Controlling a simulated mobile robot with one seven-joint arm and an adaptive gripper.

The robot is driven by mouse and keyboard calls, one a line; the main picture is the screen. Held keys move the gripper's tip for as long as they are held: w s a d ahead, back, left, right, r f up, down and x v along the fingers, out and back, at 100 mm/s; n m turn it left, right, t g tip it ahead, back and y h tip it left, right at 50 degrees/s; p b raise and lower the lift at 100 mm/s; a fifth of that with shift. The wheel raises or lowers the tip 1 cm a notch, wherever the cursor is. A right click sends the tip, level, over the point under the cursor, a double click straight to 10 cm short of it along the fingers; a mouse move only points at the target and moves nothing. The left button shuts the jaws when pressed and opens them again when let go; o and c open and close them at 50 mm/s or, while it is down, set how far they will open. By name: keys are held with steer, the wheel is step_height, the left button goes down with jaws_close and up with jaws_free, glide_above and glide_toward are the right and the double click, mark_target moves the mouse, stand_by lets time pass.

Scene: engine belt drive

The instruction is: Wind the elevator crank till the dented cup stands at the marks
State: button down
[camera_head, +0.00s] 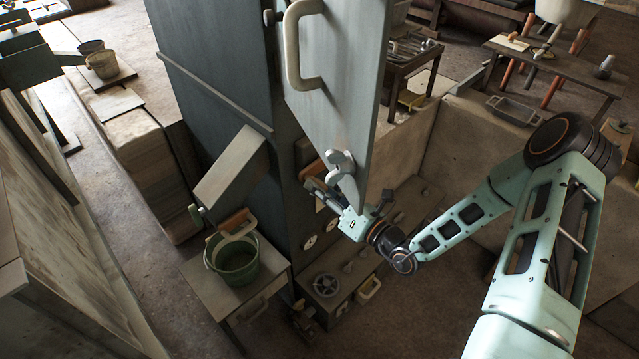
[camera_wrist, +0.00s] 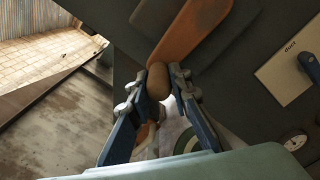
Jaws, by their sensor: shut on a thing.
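The elevator crank shows in the wrist view as a rusty orange arm (camera_wrist: 192,32) with a rounded brown knob (camera_wrist: 158,84) at its end. My gripper (camera_wrist: 159,78) is shut on this knob, one finger on each side. In the head view my gripper (camera_head: 318,188) reaches in at the front of the tall dark elevator housing (camera_head: 222,75), below an open pale door (camera_head: 335,90). The door and my gripper hide most of the crank there. I cannot make out the dented cup or the marks in either view.
The open door hangs close above my gripper. A green bucket (camera_head: 232,262) stands on a small table below a sloping chute (camera_head: 232,175). A low bench with a handwheel (camera_head: 326,285) lies below. A pale label card (camera_wrist: 287,72) and a round gauge (camera_wrist: 295,140) are right of the crank.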

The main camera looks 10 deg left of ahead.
steer(key=shift+r+m+p, duration=0.35)
steer(key=shift+r+m, duration=0.05)
steer(key=shift+r, duration=0.15)
steer(key=c, duration=1.8)
jaws_free()
steer(key=shift+o, duration=0.2)
steer(key=shift+s+d, duration=0.1)
steer(key=shift+d, duration=0.05)
steer(key=v, duration=1.1)
steer(key=shift+s+d, duration=0.25)
